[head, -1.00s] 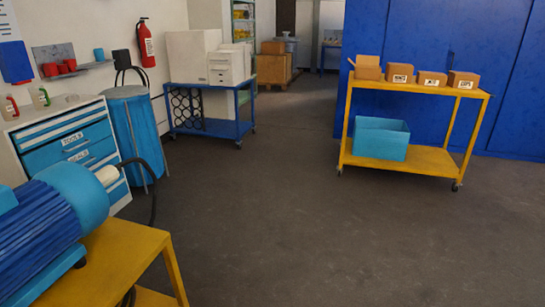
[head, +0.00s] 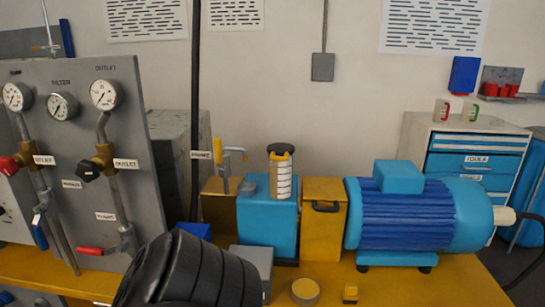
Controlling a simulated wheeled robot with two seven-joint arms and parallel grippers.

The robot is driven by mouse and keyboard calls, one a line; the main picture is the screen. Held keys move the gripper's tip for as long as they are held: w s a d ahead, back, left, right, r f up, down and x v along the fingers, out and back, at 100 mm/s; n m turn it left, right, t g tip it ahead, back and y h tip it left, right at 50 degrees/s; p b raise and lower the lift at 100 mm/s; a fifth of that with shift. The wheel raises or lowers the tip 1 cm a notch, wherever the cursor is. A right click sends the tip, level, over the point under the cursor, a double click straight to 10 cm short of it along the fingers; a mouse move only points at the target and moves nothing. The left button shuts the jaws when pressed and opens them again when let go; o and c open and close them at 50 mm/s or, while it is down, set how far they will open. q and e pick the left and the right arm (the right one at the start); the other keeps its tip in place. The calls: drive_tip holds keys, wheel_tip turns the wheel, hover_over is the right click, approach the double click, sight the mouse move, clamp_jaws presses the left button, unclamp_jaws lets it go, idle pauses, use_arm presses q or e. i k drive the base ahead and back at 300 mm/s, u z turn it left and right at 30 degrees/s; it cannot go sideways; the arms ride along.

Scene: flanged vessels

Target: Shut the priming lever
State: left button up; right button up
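A grey upright panel (head: 82,75) stands at the left of the head view, with gauges, pipes and valves. A lever with a red handle (head: 90,250) lies about level low on its right pipe. A lever with a blue handle (head: 40,234) hangs steeply on the left pipe. Right of the panel, a small fitting with an orange-yellow upright part (head: 217,150) stands beside a label too small to read. I cannot tell which of these is the priming lever. Neither of my grippers is in view.
A black ribbed shape (head: 190,278) covers the lower left foreground; I cannot tell what it is. A blue tank (head: 270,218), a yellow box (head: 322,222) and a blue motor (head: 410,215) stand on the yellow bench (head: 405,288). A drawer cabinet (head: 470,160) stands behind, right.

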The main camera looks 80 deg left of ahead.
sight(217, 141)
drive_tip(key=u, duration=2.85)
drive_tip(key=k, duration=0.5)
drive_tip(key=u, duration=0.65)
drive_tip(key=i, duration=0.7)
